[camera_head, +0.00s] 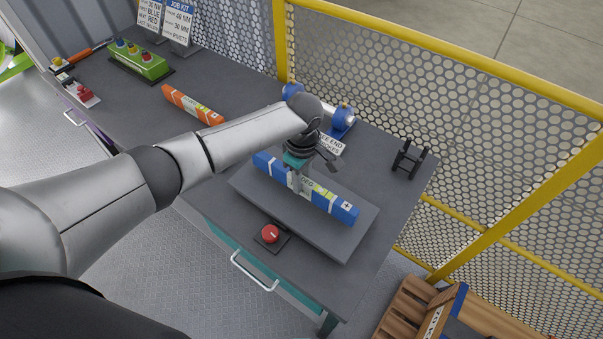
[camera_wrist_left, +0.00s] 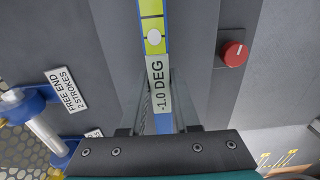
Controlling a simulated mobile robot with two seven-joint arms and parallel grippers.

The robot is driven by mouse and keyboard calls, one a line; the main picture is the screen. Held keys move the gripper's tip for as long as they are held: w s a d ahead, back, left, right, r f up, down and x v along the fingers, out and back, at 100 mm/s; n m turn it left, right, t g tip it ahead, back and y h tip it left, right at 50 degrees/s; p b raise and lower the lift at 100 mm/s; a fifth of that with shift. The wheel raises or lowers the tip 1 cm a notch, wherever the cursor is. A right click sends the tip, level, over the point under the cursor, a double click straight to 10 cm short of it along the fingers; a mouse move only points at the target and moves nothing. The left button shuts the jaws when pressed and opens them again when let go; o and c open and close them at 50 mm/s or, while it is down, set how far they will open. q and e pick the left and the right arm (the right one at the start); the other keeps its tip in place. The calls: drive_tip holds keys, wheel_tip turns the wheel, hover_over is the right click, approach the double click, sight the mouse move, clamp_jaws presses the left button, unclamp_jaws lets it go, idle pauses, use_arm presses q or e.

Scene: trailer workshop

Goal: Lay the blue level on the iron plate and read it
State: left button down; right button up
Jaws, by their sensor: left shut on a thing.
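The blue level (camera_head: 341,208) lies lengthwise along the dark grey iron plate (camera_head: 345,245) near the front of the bench. It looks flat on the plate or just over it; I cannot tell whether they touch. My left gripper (camera_head: 297,182) is shut on the middle of the level from above. In the left wrist view the level (camera_wrist_left: 152,15) runs between my fingers, its bubble vial up, and its display (camera_wrist_left: 157,84) reads -1.0 DEG. My right gripper is not in view.
An orange level (camera_head: 192,104) lies farther left. A blue-ended tool (camera_head: 342,119) and a black stand (camera_head: 408,158) are at the back. A yellow-framed mesh fence (camera_head: 430,42) borders the bench (camera_head: 235,88).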

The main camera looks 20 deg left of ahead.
sight(303, 179)
use_arm(q)
drive_tip(key=shift+f, duration=0.25)
drive_tip(key=shift+f, duration=0.6)
idle(0.5)
drive_tip(key=c, duration=0.6)
unclamp_jaws()
drive_tip(key=shift+o, duration=0.2)
wheel_tip(303, 179, up, 15)
drive_tip(key=shift+d+r+p, duration=0.15)
drive_tip(key=shift+p, duration=0.25)
